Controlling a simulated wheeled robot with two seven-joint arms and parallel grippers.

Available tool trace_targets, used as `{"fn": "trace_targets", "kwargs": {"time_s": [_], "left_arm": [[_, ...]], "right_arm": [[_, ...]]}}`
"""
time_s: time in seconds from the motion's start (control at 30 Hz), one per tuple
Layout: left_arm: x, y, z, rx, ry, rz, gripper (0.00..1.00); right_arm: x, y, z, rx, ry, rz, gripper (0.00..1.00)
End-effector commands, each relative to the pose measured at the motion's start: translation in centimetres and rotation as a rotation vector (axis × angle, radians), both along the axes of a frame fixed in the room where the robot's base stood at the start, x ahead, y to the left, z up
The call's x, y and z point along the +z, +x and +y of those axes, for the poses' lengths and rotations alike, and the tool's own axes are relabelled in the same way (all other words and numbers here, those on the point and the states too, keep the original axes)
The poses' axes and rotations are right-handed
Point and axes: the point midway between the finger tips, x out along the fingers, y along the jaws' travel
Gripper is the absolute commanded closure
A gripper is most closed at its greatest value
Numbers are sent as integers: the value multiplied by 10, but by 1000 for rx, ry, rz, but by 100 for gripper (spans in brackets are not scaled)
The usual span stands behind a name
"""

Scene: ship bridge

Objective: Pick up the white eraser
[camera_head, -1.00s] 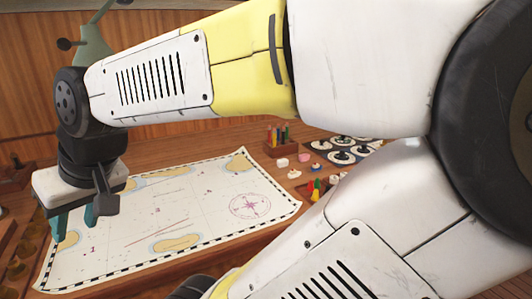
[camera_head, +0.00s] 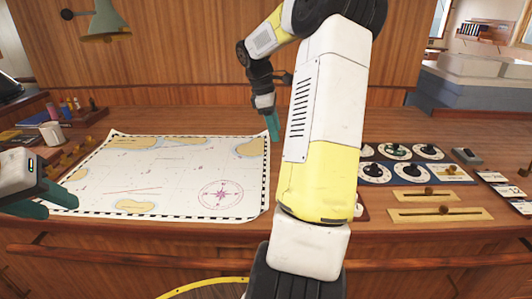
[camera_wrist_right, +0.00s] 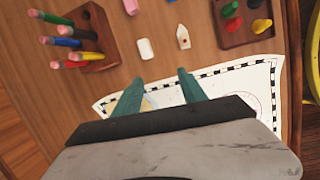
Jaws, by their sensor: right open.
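The white eraser (camera_wrist_right: 145,49) is a small rounded white block lying on the wooden desk in the right wrist view. It lies just ahead of my right gripper (camera_wrist_right: 160,77), whose two teal fingers are apart with nothing between them. In the head view my right gripper (camera_head: 272,127) is by the far right corner of the chart, and my right arm hides the desk where the eraser lies. My left gripper (camera_head: 46,198) is at the left edge of the head view, its fingers apart and empty, near the chart's left corner.
A wooden holder (camera_wrist_right: 92,57) with colored pens stands left of the eraser. A small white boat-shaped piece (camera_wrist_right: 183,37) lies to its right, a pink block (camera_wrist_right: 131,6) beyond. A tray of colored pegs (camera_wrist_right: 228,36) is further right. The chart (camera_head: 165,175) covers the desk's middle.

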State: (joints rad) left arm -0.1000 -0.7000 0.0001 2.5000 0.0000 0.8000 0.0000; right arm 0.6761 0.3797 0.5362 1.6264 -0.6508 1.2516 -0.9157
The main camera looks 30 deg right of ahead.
Motion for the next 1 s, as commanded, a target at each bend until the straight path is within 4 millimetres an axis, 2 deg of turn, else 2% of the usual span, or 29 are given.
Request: {"fn": "trace_targets", "kwargs": {"time_s": [0.03,0.1,0.27,0.57,0.8,1.0], "left_arm": [[0,0,0,0,0,0,64],[0,0,0,0,0,0,64],[0,0,0,0,0,0,64],[0,0,0,0,0,0,64],[0,0,0,0,0,0,64],[0,0,0,0,0,0,64]], "right_arm": [[-13,4,-17,16,11,27,51],[-24,8,-35,43,19,55,51],[-40,10,-56,72,29,85,51],[-73,6,-63,75,30,90,51],[-107,4,-68,75,30,87,51],[-115,3,-70,74,29,86,51]]}}
